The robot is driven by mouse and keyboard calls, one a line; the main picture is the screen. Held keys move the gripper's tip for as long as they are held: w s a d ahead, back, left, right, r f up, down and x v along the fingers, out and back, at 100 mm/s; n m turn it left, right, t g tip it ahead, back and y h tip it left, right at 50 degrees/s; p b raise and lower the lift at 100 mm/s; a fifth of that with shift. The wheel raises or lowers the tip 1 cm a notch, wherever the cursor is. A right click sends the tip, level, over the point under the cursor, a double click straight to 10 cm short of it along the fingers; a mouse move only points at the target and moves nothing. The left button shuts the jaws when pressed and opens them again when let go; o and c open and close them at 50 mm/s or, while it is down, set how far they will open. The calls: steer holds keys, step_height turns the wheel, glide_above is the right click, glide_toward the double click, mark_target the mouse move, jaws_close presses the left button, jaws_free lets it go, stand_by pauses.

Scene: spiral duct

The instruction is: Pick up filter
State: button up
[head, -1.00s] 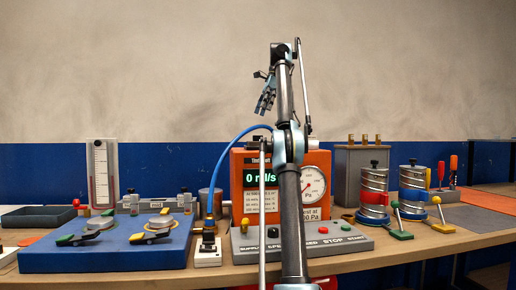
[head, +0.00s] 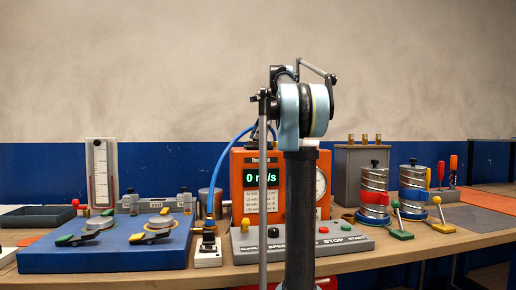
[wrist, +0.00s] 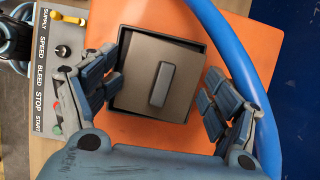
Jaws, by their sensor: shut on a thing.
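In the wrist view, a square dark piece with a brown-grey face and a raised grey bar (wrist: 161,84), apparently the filter, lies over the orange top (wrist: 262,60) of the instrument. My gripper (wrist: 167,88) has its fingers spread wide, one set along each side of this square piece, and is shut on it. The exact contact at the right side is hard to see. The bar stands free between the fingers.
A blue hose (wrist: 225,40) curves close by the right fingers. The control panel (wrist: 50,70) lies left in the wrist view. In the head view, the orange instrument (head: 241,200) stands between the blue board (head: 110,256) and two coil-wrapped cylinders (head: 411,190).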

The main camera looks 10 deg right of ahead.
steer(key=shift+c, duration=1.3)
steer(key=shift+r, duration=0.5)
steer(key=c, duration=0.3)
steer(key=shift+r, duration=0.6)
jaws_close()
step_height(320, 180, up, 6)
steer(key=shift+r, duration=0.95)
